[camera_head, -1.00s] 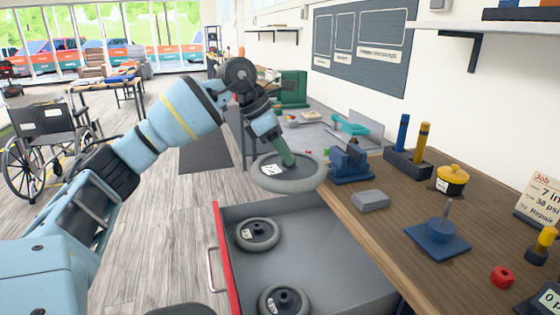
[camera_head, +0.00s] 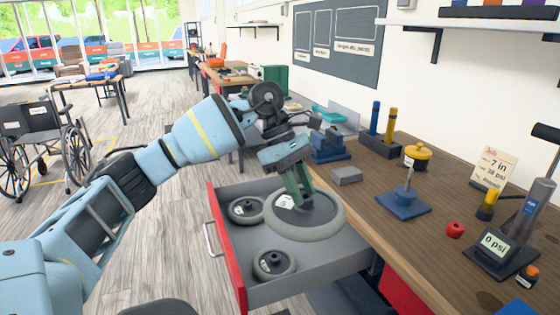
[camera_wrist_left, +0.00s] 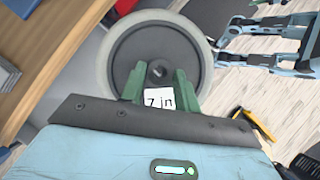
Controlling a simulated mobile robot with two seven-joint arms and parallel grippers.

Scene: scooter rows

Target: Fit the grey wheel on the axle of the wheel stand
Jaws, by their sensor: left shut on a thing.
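My left gripper (camera_head: 299,196) is shut on the grey wheel (camera_head: 330,228), a large light-grey tyre with a dark hub. In the left wrist view the green fingers (camera_wrist_left: 160,84) are at the wheel's hub (camera_wrist_left: 127,50), by a "7 in" label (camera_wrist_left: 160,99). In the head view the wheel is held above the open drawer, beside the bench edge. The wheel stand (camera_head: 403,205), a blue square base with an upright grey axle (camera_head: 409,177), is on the bench to the right, bare and apart from the wheel. My right gripper is not in view.
Two smaller wheels (camera_head: 246,209) (camera_head: 274,264) lie in the open red-fronted drawer (camera_head: 319,259).

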